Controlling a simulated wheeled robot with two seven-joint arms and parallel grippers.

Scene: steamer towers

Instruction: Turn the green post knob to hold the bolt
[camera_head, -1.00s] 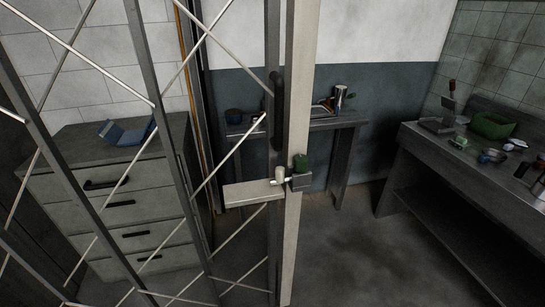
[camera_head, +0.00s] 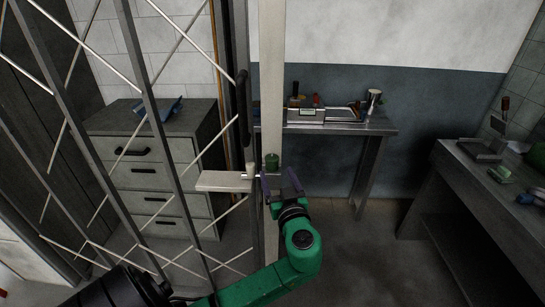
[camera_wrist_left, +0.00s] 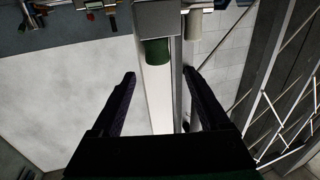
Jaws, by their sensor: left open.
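The green post knob (camera_head: 271,161) sits on a grey block on the pale post (camera_head: 271,70), next to the lattice gate. A pale bar (camera_head: 223,181) with the bolt hardware runs left from the post across the gate's edge. My left gripper (camera_head: 281,178) is open in front of the post, just below the knob in the head view. In the left wrist view the knob (camera_wrist_left: 157,51) lies beyond and between the two open fingers (camera_wrist_left: 158,76), apart from them. The bolt itself is mostly hidden. My right gripper is not in view.
The lattice gate (camera_head: 160,110) fills the left side, with a dark vertical handle (camera_head: 243,100). A drawer cabinet (camera_head: 150,150) stands behind it. A metal table (camera_head: 340,124) is at the back, and a workbench (camera_head: 480,185) at right. Floor between is clear.

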